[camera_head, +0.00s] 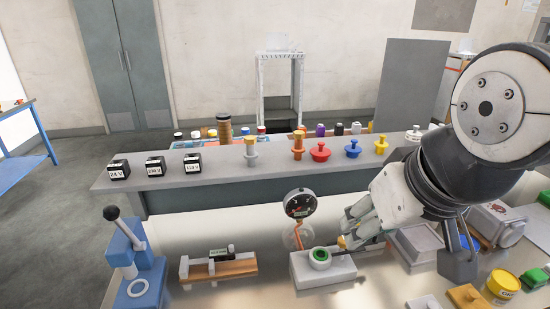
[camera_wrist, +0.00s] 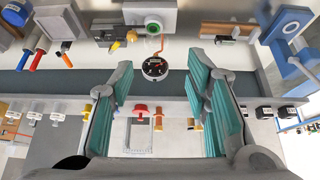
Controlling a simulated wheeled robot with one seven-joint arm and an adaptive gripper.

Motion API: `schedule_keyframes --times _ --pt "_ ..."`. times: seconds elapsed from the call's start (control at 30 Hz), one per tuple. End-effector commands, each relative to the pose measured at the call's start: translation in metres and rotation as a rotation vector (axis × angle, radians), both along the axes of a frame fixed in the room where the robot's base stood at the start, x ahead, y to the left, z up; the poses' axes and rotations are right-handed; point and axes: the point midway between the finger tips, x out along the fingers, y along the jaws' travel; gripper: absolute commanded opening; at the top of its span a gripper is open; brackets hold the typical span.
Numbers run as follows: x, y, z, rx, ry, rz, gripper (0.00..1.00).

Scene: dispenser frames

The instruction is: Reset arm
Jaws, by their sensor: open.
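A raised grey shelf (camera_head: 220,181) behind the bench carries black labelled cubes (camera_head: 155,166) and several coloured knobs, one red (camera_head: 320,152) and one blue (camera_head: 353,148). A blue lever press (camera_head: 135,262) stands front left. A yellow can (camera_head: 501,286) and other items crowd the right.

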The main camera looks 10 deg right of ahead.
Motion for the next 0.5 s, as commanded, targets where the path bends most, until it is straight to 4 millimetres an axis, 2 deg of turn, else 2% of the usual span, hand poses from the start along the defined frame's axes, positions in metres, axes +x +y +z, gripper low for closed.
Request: schedule_keyframes --times 0.03,0.13,0.5 --pt "-0.009 0.002 0.001 0.005 0.015 0.004 0.43" --pt "-0.02 0.004 0.0 0.01 0.041 0.006 0.43" --pt "-0.022 0.004 -0.001 0.011 0.048 0.007 0.43"
